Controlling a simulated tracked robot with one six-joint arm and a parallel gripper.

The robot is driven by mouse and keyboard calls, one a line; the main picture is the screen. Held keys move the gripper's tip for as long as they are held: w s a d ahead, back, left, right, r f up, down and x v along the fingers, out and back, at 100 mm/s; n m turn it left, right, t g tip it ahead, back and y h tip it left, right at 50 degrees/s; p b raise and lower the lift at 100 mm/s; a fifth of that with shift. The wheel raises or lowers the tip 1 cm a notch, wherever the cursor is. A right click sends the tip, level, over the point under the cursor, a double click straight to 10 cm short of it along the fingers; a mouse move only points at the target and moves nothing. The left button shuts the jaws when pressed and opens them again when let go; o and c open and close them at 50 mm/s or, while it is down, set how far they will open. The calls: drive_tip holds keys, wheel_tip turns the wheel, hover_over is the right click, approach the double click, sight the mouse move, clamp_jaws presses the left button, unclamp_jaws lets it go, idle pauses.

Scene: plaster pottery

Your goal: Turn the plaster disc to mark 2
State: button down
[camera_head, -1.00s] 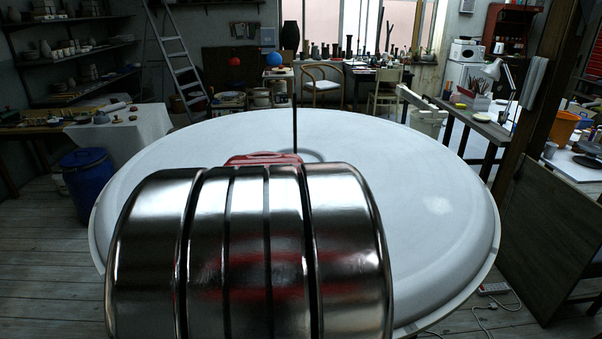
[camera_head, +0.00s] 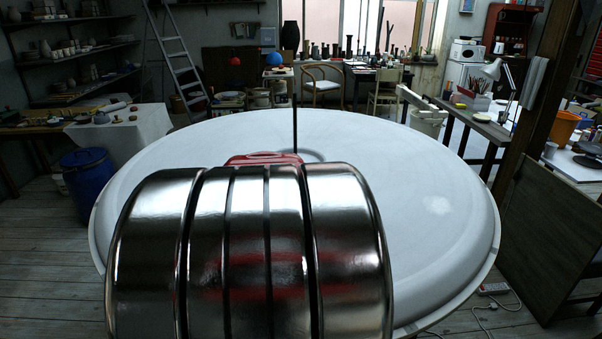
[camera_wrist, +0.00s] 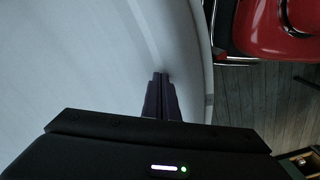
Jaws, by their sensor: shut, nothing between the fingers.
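The plaster disc (camera_head: 400,200) is a large, round, pale slab with a raised rim, lying flat in front of me. A thin dark rod stands upright near its middle in the head view. In the wrist view the disc (camera_wrist: 75,60) fills the left and centre, with a lighter straight band near its curved edge. My gripper (camera_wrist: 160,78) is shut and empty, its dark fingertips over or at the disc near that band. Whether they touch it I cannot tell. In the head view my gripper is hidden behind my shiny metal arm. No number mark is readable.
A blue barrel (camera_head: 88,183) stands left of the disc. A dark wooden panel (camera_head: 555,235) stands close on the right, near a power strip (camera_head: 493,288). A red seat (camera_wrist: 278,25) is beyond the disc's edge in the wrist view. Wooden floor shows around.

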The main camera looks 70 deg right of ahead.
drive_tip(key=shift+s+f, duration=0.1)
drive_tip(key=shift+f, duration=0.55)
idle(0.4)
drive_tip(key=shift+s+d+f, duration=0.1)
drive_tip(key=shift+s+d, duration=0.4)
drive_tip(key=shift+s, duration=0.9)
drive_tip(key=shift+s+d, duration=0.5)
drive_tip(key=shift+s, duration=0.85)
drive_tip(key=shift+s+d+f, duration=0.1)
drive_tip(key=shift+s+d, duration=0.4)
drive_tip(key=shift+s, duration=0.9)
drive_tip(key=shift+w, duration=0.1)
drive_tip(key=shift+r, duration=0.2)
drive_tip(key=shift+d+r, duration=0.15)
drive_tip(key=shift+r, duration=0.9)
wheel_tip(320, 180, up, 5)
